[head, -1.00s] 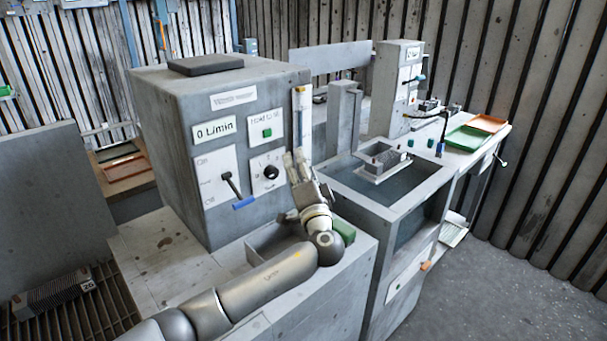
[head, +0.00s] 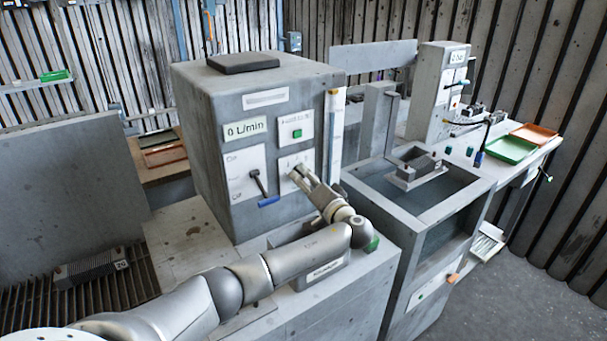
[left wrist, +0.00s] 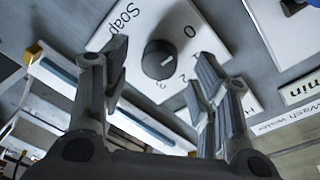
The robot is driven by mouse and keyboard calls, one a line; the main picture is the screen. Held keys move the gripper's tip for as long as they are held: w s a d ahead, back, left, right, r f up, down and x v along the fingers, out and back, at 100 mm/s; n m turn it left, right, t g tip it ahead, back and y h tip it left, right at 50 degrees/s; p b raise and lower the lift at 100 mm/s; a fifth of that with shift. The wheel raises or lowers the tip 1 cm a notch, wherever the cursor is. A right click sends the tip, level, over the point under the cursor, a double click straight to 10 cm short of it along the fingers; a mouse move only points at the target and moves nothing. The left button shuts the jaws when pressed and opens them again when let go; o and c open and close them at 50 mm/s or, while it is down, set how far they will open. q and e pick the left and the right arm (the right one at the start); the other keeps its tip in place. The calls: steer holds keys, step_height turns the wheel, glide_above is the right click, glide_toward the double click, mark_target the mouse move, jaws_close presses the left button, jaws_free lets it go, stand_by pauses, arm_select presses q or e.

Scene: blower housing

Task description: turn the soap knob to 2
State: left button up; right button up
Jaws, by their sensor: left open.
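The soap knob (left wrist: 158,60) is a round black knob on a white plate (left wrist: 190,22) marked "Soap", with 0, 1 and 2 around it. Its pointer setting is too small to tell for sure. My left gripper (left wrist: 160,68) is open, with its fingers to either side of the knob in the left wrist view; I see no contact. In the head view my left gripper (head: 297,174) is in front of the soap plate (head: 291,162) and hides the knob. My right gripper is not in view.
A lever with a blue handle (head: 268,201) sits left of the soap plate, below a "0 L/min" display (head: 245,130). A green button (head: 297,133) is above the plate. A clear vertical tube (head: 332,135) runs along the panel's right edge. A water basin (head: 430,205) stands to the right.

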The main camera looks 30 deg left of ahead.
arm_select(q)
steer(key=shift+x, duration=1.1)
steer(key=shift+c, duration=0.5)
steer(key=c, duration=0.9)
